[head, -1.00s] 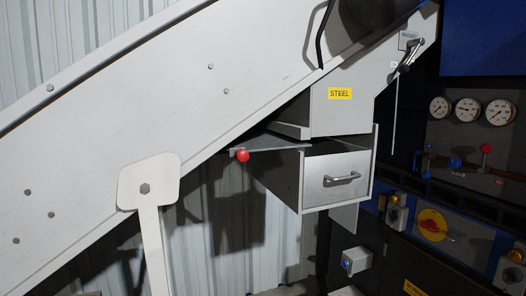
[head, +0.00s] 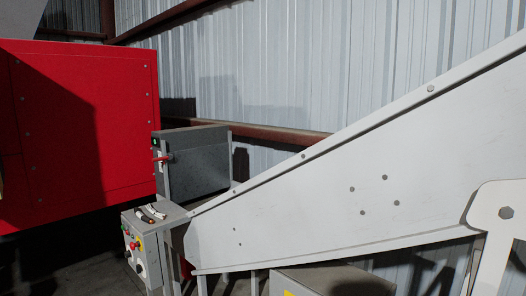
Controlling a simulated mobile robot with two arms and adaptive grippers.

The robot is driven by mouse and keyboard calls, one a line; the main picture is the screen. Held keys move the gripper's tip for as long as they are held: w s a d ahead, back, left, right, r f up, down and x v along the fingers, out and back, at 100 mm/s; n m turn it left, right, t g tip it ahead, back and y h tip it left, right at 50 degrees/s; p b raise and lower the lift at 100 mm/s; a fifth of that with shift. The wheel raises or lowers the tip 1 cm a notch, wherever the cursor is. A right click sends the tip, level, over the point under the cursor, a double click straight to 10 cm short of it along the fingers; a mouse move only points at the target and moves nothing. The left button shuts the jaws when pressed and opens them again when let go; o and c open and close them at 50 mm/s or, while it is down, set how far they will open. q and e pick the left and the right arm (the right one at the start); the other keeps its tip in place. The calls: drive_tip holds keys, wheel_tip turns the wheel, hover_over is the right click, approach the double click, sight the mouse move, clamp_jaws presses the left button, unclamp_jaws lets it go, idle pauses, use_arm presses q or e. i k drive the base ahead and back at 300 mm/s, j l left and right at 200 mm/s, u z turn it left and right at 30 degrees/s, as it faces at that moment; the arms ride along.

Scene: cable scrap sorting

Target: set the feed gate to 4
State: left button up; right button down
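Neither of my grippers is in the head view. No part is plainly marked as the feed gate, and I can read no number 4. A dark grey box (head: 198,170) stands between the red machine and the low end of the conveyor. A red handle (head: 163,158) sticks out on its left side, beside a small pale strip too small to read. I cannot tell whether this is the gate or how it is set.
A control box (head: 141,262) with coloured buttons and a dial stands at the conveyor's low end; small dark and orange items lie on top. The white conveyor (head: 330,200) rises to the right. A large red machine (head: 85,120) fills the left. A grey bin (head: 330,281) is below.

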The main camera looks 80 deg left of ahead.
sight(193, 173)
drive_tip(key=u, duration=3.35)
drive_tip(key=i+j, duration=0.3)
drive_tip(key=i, duration=0.2)
drive_tip(key=i+j, duration=0.3)
drive_tip(key=i, duration=0.2)
drive_tip(key=i+j+z, duration=0.1)
drive_tip(key=i+j, duration=0.2)
drive_tip(key=i, duration=0.25)
